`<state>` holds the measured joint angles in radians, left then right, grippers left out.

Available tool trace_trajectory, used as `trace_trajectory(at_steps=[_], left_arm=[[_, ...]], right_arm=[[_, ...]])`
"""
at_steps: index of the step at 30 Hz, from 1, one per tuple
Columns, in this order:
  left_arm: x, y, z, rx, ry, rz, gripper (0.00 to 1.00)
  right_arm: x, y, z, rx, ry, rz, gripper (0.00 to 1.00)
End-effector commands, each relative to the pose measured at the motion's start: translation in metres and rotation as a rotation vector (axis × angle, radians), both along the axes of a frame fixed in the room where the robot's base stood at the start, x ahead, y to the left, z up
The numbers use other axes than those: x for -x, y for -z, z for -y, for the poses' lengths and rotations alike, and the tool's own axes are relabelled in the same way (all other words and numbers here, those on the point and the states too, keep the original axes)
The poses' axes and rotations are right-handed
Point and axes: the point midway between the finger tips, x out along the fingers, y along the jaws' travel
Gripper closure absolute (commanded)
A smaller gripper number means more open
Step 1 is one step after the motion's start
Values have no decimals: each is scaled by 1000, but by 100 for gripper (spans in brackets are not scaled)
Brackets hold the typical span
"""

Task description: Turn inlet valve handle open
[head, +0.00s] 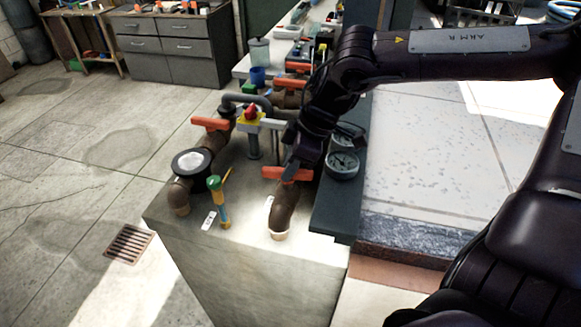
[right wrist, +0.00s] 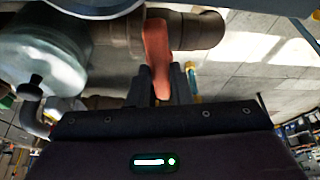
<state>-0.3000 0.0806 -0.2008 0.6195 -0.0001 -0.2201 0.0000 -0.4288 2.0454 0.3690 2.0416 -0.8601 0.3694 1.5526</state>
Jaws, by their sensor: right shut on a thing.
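An orange-red valve handle (head: 280,173) sits crosswise on a brown pipe (head: 284,205) at the near right of the concrete block. My right gripper (head: 291,168) reaches down to this handle from above. In the right wrist view the handle (right wrist: 156,50) runs between the two dark fingers, and the gripper (right wrist: 160,88) is shut on its near end. My arm hides part of the pipework behind. Another orange handle (head: 210,123) sits on the left pipe. No readable label shows which handle is the inlet one. My left gripper is not in view.
More orange handles (head: 291,84) lie farther back. The floor at left is open; grey drawers (head: 172,47) stand behind.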

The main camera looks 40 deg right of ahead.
Motion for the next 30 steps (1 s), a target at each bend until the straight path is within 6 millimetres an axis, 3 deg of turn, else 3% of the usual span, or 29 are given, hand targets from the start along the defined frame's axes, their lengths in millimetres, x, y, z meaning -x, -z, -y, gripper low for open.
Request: trace_trajectory(at_steps=[12,30], left_arm=[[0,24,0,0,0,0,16],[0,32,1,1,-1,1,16]], right_arm=[[-3,2,2,2,-381,2,100],[-7,0,1,3,-952,-1,100]])
